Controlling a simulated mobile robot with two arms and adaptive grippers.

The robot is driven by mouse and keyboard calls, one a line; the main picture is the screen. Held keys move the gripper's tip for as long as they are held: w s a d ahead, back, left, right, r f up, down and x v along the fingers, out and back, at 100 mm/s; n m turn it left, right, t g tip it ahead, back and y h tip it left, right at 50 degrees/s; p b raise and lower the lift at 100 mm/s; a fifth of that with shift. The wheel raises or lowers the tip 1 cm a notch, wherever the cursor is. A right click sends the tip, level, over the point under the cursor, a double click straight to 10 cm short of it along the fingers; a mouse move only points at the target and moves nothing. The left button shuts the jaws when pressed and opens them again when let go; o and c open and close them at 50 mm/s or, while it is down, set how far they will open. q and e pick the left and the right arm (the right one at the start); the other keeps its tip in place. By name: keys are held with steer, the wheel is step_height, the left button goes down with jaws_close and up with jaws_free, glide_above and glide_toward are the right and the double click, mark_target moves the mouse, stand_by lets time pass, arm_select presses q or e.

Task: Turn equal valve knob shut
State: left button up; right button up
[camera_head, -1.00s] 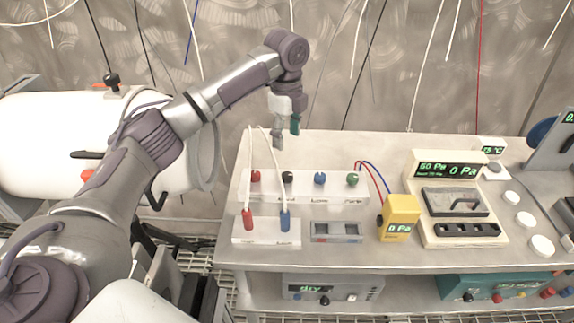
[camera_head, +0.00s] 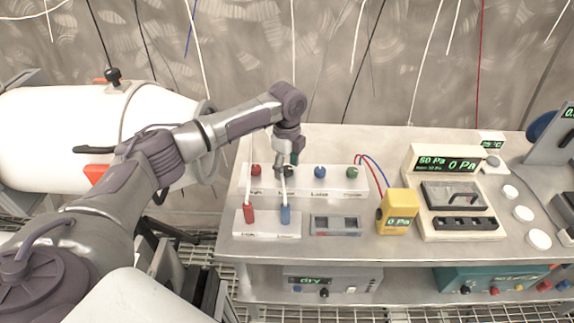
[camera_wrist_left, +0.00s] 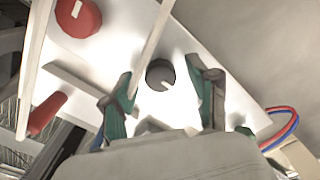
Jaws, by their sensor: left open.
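A white valve box (camera_head: 303,187) stands on the steel bench with a row of red, black, blue and green knobs. The black knob (camera_wrist_left: 160,75), second from the left, appears to be the equal valve knob; its label is too blurred to read. It is round and dark with a white mark. My left gripper (camera_head: 287,168) points down over this knob and partly covers it. In the left wrist view, its two teal-padded fingers (camera_wrist_left: 164,98) are apart, with the black knob showing between and ahead of them. I cannot tell whether they touch it. My right gripper is out of view.
The red knob (camera_head: 256,170) is left of the gripper, the blue knob (camera_head: 319,172) and green knob (camera_head: 352,173) right. A yellow gauge (camera_head: 398,211) stands to the right.

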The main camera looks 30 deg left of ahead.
arm_select(q)
steer(key=shift+c, duration=1.7)
jaws_close()
steer(key=shift+r+n+p, duration=0.25)
steer(key=shift+n+p, duration=0.25)
steer(key=shift+p, duration=0.4)
steer(key=n+p, duration=0.6)
steer(key=p, duration=0.1)
steer(key=shift+n+p, duration=0.3)
steer(key=shift+p, duration=0.1)
steer(key=n+p, duration=0.4)
steer(key=n, duration=0.1)
steer(key=shift+d+n, duration=0.1)
steer(key=shift+n, duration=0.2)
steer(key=n+p, duration=0.2)
steer(key=n, duration=0.2)
steer(key=shift+f+n, duration=0.15)
steer(key=shift+n, duration=0.15)
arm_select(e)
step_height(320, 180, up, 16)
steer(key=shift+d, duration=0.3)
arm_select(q)
steer(key=shift+p, duration=0.3)
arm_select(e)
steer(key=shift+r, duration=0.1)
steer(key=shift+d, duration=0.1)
